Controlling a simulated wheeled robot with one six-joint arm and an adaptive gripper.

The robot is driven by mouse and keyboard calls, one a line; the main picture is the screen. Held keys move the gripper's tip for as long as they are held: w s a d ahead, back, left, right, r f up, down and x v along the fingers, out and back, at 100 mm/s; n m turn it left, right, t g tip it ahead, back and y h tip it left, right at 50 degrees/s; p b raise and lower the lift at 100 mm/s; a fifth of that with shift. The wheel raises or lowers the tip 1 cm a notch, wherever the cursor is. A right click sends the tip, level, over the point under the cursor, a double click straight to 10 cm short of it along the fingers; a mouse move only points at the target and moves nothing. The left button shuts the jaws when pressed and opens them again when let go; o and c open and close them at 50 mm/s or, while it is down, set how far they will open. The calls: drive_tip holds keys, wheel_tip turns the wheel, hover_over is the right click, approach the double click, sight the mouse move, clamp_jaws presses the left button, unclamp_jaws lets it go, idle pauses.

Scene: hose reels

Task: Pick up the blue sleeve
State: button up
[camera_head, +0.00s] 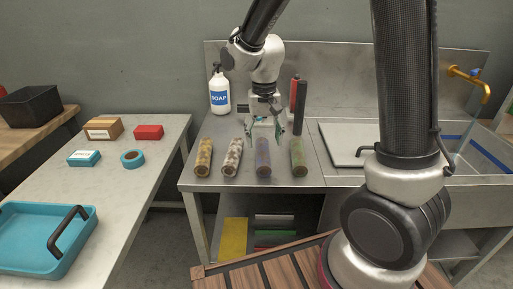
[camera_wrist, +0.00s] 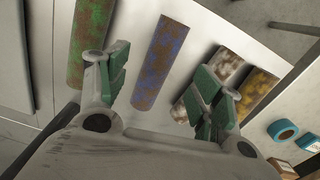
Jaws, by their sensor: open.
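The blue sleeve (camera_head: 263,160) is a rust-blotched tube lying on the metal bench, third from the left in a row of similar tubes. In the wrist view the blue sleeve (camera_wrist: 161,62) lies between the two finger lines, with nothing gripping it. My gripper (camera_head: 265,127) is open and empty, pointing down above and behind the blue sleeve's far end. In the wrist view my gripper (camera_wrist: 160,75) shows its green-padded fingers spread wide apart.
A green sleeve (camera_head: 298,158) lies right of the blue one; a whitish sleeve (camera_head: 232,160) and a yellow sleeve (camera_head: 203,158) lie left. A soap bottle (camera_head: 219,95) and a black cylinder (camera_head: 301,108) stand behind. A grey board (camera_head: 350,145) lies at right.

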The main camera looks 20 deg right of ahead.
sight(263, 154)
drive_tip(key=shift+w+a+m, duration=0.1)
drive_tip(key=shift+w+m, duration=0.2)
drive_tip(key=shift+w, duration=0.05)
drive_tip(key=shift+s, duration=0.1)
drive_tip(key=shift+f+m, duration=0.25)
drive_tip(key=shift+m, duration=0.05)
wheel_tip(263, 154, down, 7)
drive_tip(key=shift+s+f, duration=0.1)
drive_tip(key=shift+f, duration=0.05)
drive_tip(key=c, duration=1.1)
